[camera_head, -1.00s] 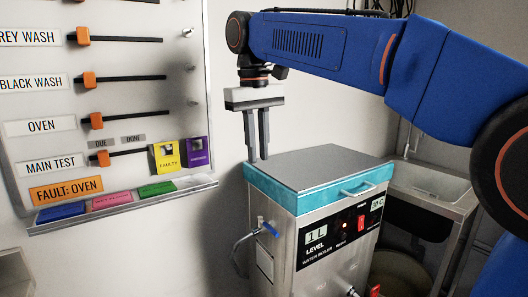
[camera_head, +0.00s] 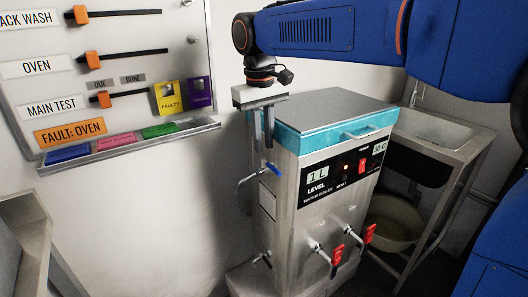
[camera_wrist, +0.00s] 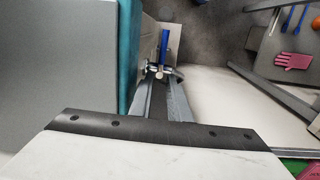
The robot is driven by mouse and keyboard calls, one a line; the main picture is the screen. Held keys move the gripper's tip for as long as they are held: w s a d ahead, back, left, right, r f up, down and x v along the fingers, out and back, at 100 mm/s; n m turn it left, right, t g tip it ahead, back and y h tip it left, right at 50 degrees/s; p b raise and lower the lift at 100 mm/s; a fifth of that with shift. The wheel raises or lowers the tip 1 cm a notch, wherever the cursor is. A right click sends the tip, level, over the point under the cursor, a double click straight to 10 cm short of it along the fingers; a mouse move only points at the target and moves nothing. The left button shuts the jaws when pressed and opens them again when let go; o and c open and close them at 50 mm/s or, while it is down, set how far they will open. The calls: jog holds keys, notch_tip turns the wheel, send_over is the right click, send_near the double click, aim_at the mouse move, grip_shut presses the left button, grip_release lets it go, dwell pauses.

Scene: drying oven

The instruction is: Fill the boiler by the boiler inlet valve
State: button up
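The water boiler (camera_head: 285,215) is a steel box with a teal-rimmed lid; its level display (camera_head: 318,175) reads 1 L. The boiler inlet valve (camera_head: 270,169), with a blue lever, sits on a pipe at the boiler's left side. My gripper (camera_head: 263,146) is open and empty, pointing down beside the boiler's upper left edge, just above the valve. In the wrist view the blue lever (camera_wrist: 165,44) shows just beyond the fingertips (camera_wrist: 160,80), apparently in line with the gap. Whether they touch cannot be told.
Two red-handled taps (camera_head: 352,252) stick out at the boiler's lower front. A sink (camera_head: 436,130) stands right of it, with a bowl (camera_head: 393,220) below. A wall board (camera_head: 110,75) with a tray ledge hangs at left. A bench edge (camera_head: 30,240) is at lower left.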

aim_at(264, 160)
jog(key=shift+d+f, duration=0.1)
jog(key=shift+f, duration=1.8)
grip_shut()
jog(key=shift+m, duration=1.7)
jog(key=shift+a+m, duration=0.25)
jog(key=shift+m, duration=1.45)
